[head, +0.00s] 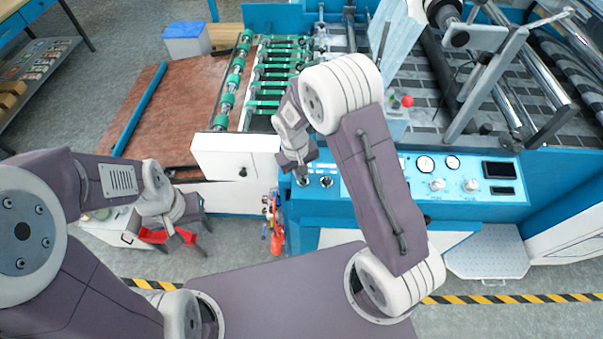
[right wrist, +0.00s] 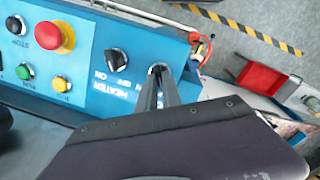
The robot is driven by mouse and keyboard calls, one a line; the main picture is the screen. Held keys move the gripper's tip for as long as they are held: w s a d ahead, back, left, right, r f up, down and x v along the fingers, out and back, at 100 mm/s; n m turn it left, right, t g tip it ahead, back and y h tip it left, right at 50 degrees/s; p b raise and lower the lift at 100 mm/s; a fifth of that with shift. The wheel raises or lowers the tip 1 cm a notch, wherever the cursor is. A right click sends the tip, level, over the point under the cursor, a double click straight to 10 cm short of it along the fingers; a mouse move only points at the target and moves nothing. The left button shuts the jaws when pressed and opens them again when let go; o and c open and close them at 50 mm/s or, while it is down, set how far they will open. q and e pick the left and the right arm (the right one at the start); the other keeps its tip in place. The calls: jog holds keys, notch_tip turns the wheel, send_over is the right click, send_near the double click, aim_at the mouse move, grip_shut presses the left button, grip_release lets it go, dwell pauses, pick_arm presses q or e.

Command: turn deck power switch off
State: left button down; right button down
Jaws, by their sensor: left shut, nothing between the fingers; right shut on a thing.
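The deck power switch (right wrist: 157,69) is a small rotary knob near the end of the blue control panel in the right wrist view, mostly hidden by my fingers. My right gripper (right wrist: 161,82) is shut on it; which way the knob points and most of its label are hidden. In the head view my right gripper (head: 301,176) is at the panel's left end. The black heater knob (right wrist: 116,61) is beside it, with HEATER, ON and OFF lettering; it also shows in the head view (head: 326,182). My left gripper (head: 177,234) is shut and empty, away from the panel at left.
A red emergency stop (right wrist: 54,37), a black stop button (right wrist: 15,25), and green (right wrist: 25,72) and yellow buttons are further along the panel. Colourful tools (head: 273,222) hang beside the panel's left end. A small cabinet (head: 113,228) stands near my left gripper.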

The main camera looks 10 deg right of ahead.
jog(key=shift+s+f, duration=0.25)
jog(key=c, duration=1.5)
grip_release()
jog(key=shift+a, duration=0.2)
pick_arm(q)
jog(key=shift+a+f, duration=0.1)
jog(key=shift+a, duration=0.15)
jog(key=shift+d, duration=0.1)
pick_arm(e)
jog(key=shift+d, duration=0.15)
pick_arm(q)
jog(key=shift+d, duration=0.1)
pick_arm(e)
jog(key=shift+w, duration=0.1)
jog(key=shift+w+d, duration=0.15)
jog(key=shift+w, duration=0.1)
pick_arm(q)
jog(key=shift+w+f, duration=0.1)
jog(key=shift+f, duration=0.1)
pick_arm(e)
jog(key=r, duration=0.6)
jog(key=a+r, duration=0.1)
jog(key=r, duration=0.2)
jog(key=shift+s, duration=0.1)
